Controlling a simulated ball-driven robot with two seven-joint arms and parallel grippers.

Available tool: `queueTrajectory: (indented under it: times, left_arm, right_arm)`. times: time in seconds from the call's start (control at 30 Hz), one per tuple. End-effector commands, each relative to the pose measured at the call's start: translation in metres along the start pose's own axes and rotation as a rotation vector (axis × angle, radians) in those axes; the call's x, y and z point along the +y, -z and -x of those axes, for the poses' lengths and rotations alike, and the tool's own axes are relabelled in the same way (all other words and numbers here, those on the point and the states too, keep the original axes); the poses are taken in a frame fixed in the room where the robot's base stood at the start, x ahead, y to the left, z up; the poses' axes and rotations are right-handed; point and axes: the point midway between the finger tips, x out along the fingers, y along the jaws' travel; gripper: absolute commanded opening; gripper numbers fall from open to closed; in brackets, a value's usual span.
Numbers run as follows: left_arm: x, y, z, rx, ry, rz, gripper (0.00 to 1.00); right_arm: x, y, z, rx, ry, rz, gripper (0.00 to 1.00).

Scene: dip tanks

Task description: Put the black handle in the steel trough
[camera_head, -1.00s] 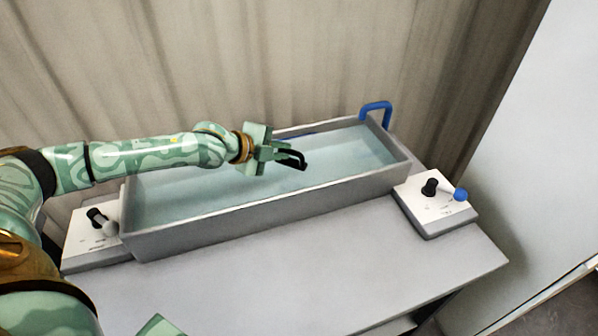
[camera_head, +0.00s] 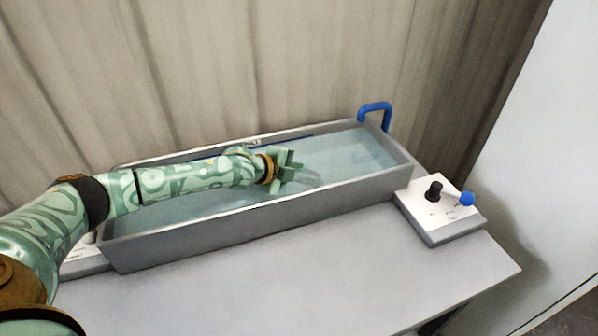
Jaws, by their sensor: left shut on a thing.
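The steel trough (camera_head: 255,222) is a long grey tank of clear bluish liquid on the table, with a blue loop handle (camera_head: 375,107) at its far right end. My left gripper (camera_head: 292,176) is down inside the trough, right of its middle, with its fingers at or below the liquid surface. It is shut on the black handle (camera_head: 309,179), which shows only as a faint greyish curve through the liquid. Whether the handle touches the trough floor cannot be told. My right gripper is out of view.
A white control box (camera_head: 440,212) with a black knob and a blue-tipped lever stands right of the trough. Another box (camera_head: 85,262) at the left is mostly hidden by my arm. The grey table (camera_head: 300,285) is clear in front. A curtain hangs behind.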

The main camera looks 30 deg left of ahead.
Motion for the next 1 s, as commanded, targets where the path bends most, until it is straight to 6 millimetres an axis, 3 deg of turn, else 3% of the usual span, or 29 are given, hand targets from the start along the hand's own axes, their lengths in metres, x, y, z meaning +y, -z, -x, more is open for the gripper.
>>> queueTrajectory:
  times: [0.2,0.23,0.3,0.63,0.77,1.0]
  left_arm:
    - [0.002,-0.001,-0.002,0.0,0.001,0.001,0.0]
    - [0.003,-0.001,-0.001,0.0,-0.001,0.0,0.18]
    - [0.002,-0.001,-0.001,0.0,-0.001,0.0,0.34]
    - [-0.002,0.001,0.002,0.0,0.001,0.0,0.34]
    - [-0.004,0.0,0.022,-0.002,0.001,-0.002,0.34]
    - [-0.004,0.001,0.081,-0.002,0.001,-0.003,0.34]
  right_arm:
    - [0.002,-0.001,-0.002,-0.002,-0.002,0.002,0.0]
    - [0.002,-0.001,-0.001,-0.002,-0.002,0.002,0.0]
    - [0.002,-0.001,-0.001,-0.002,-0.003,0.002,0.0]
    - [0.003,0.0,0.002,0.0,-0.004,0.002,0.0]
    - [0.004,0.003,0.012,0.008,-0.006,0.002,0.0]
    - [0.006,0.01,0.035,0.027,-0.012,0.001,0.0]
